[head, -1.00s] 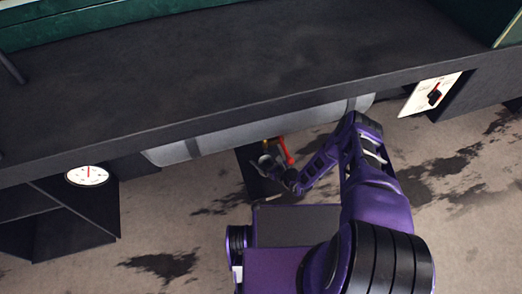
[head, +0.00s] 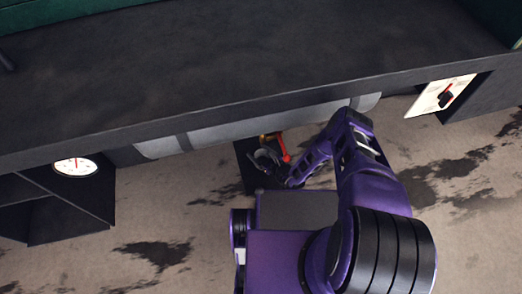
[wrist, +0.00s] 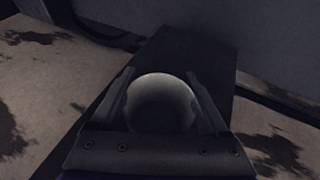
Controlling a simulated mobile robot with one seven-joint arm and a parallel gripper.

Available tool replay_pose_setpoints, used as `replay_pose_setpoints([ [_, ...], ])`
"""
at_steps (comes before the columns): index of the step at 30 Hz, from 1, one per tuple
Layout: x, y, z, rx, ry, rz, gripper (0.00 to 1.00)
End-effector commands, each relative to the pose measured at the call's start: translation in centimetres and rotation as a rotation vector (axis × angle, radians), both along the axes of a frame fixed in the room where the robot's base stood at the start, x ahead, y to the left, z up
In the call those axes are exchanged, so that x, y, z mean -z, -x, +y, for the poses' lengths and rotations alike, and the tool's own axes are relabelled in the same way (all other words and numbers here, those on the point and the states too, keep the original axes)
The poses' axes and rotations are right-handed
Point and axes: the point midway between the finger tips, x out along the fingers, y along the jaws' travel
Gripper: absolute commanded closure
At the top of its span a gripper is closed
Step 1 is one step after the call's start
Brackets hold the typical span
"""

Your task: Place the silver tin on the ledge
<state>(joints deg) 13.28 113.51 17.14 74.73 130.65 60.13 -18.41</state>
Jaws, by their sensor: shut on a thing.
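The silver tin (wrist: 162,103) is a rounded pale-grey shape between the two fingers of my gripper (wrist: 162,92) in the wrist view. My gripper is shut on it. In the head view my gripper (head: 267,160) is small and dark, under the front edge of the long black shelf, and the tin is hard to tell from the fingers. A narrow dark slab (wrist: 190,58) lies beneath and beyond the tin in the wrist view; it also shows in the head view (head: 247,178). I cannot tell whether this slab is the ledge, or whether the tin touches it.
A long black shelf (head: 250,65) overhangs the area. A grey cylinder (head: 225,133) runs beneath its edge. A red handle with brass fitting (head: 280,147) is close beside my gripper. A round gauge (head: 75,166) and a switch plate (head: 440,95) flank it. Stained floor (head: 150,210) is open.

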Motion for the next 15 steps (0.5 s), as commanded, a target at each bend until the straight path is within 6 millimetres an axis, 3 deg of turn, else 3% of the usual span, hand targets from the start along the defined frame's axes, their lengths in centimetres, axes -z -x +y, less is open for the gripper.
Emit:
replay_pose_setpoints([
  [11, 0.3, -0.06, 0.01, 0.001, 0.0, -0.001, 0.8],
  [12, 0.31, -0.05, 0.02, 0.0, -0.001, -0.001, 0.18],
  [15, 0.3, -0.04, 0.02, 0.0, -0.001, -0.001, 0.0],
])
